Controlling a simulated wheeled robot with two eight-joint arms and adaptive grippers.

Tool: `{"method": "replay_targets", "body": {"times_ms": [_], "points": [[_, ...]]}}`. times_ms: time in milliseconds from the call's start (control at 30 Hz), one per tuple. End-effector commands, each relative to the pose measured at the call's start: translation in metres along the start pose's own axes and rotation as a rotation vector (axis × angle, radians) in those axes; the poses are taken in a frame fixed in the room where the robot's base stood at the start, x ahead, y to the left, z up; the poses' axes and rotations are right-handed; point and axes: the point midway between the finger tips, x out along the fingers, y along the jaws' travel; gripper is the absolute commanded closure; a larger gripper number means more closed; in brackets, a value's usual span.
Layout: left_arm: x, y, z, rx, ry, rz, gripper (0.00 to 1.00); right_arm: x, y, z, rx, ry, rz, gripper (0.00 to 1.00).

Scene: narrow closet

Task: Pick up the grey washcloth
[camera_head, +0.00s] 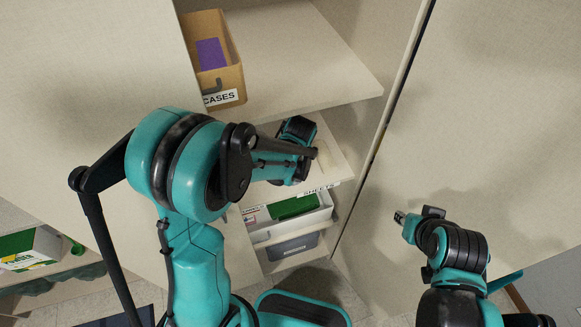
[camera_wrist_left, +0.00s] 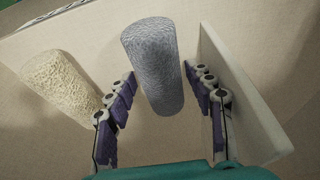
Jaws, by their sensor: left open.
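The grey washcloth (camera_wrist_left: 153,65) is a rolled cylinder lying on a pale shelf in the left wrist view. My left gripper (camera_wrist_left: 160,80) is open, with one purple-padded finger on each side of the near part of the roll. I cannot tell whether either finger touches it. In the head view my left arm reaches into the closet at the middle shelf, and the washcloth is hidden there. My right gripper (camera_head: 408,218) is at the right in front of the closet's side panel, too small to tell its opening.
A cream rolled cloth (camera_wrist_left: 62,85) lies left of the grey one, close to the left finger. An upright panel (camera_wrist_left: 238,95) stands just right of the right finger. A cardboard bin (camera_head: 231,80) is on the shelf above; a white bin (camera_head: 290,228) is below.

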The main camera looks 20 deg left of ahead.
Motion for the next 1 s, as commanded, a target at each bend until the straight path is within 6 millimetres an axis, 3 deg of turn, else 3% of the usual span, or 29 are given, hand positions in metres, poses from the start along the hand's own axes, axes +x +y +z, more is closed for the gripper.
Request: {"method": "replay_targets", "body": {"times_ms": [67, 200, 533, 733, 1000], "points": [[0.0, 0.0, 0.0, 0.0, 0.0, 0.0, 0.52, 0.0, 0.0, 0.0, 0.0, 0.0, 0.0, 0.71], [0.0, 0.0, 0.0, 0.0, 0.0, 0.0, 0.84, 0.0, 0.0, 0.0, 0.0, 0.0, 0.0, 0.71], [-0.002, 0.0, 0.0, 0.0, 0.0, 0.0, 0.84, -0.001, 0.0, -0.001, 0.0, 0.0, 0.0, 0.71], [-0.017, 0.0, -0.005, 0.0, 0.0, 0.0, 0.84, -0.006, 0.0, -0.005, 0.0, 0.0, 0.0, 0.71], [-0.032, 0.002, 0.048, 0.007, 0.0, 0.0, 0.84, -0.01, 0.0, -0.007, 0.0, 0.0, 0.0, 0.71]]}}
